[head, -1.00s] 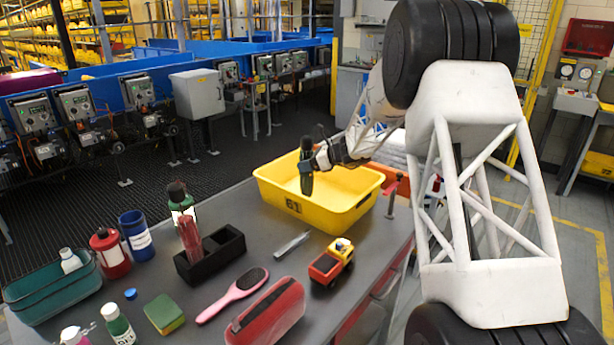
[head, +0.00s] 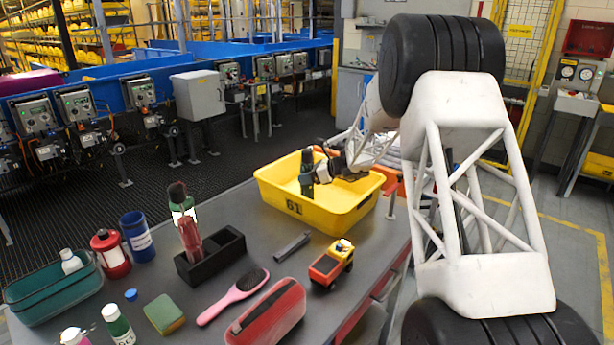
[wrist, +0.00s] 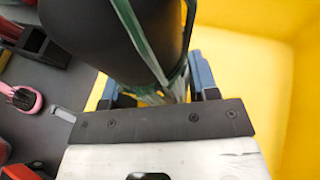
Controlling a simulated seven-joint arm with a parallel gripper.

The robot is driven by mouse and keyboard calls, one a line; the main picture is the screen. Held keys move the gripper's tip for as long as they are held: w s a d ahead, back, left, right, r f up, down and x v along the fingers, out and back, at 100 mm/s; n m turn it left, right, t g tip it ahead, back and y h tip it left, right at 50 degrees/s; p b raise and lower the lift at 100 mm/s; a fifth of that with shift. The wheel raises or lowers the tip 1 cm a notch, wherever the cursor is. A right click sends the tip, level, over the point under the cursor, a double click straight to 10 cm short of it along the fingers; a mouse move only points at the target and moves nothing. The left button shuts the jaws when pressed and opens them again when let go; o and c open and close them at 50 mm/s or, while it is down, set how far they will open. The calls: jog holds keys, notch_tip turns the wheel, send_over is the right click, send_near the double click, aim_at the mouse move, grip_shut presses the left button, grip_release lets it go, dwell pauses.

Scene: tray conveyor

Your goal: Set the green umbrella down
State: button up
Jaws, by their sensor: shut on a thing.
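The green umbrella is a folded, dark, long thing with green strips; it stands nearly upright over the yellow bin in the head view (head: 307,180) and fills the upper middle of the wrist view (wrist: 150,30). My gripper (head: 318,173) is shut on it, with a blue-grey finger on either side in the wrist view (wrist: 157,88). The umbrella's lower end shows against the bin's inside; I cannot tell whether it touches the floor. The yellow bin (head: 330,217), marked 61, stands at the table's back right.
A black holder (head: 212,260) with a red umbrella (head: 190,238) stands left of the bin. A toy truck (head: 331,265), grey bar (head: 292,246), pink brush (head: 233,297) and red case (head: 266,314) lie in front. A teal basket (head: 50,300) is at left.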

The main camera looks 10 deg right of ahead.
jog(key=shift+f, duration=0.1)
jog(key=o, duration=1.1)
jog(key=shift+c, duration=0.2)
jog(key=v, duration=1.2)
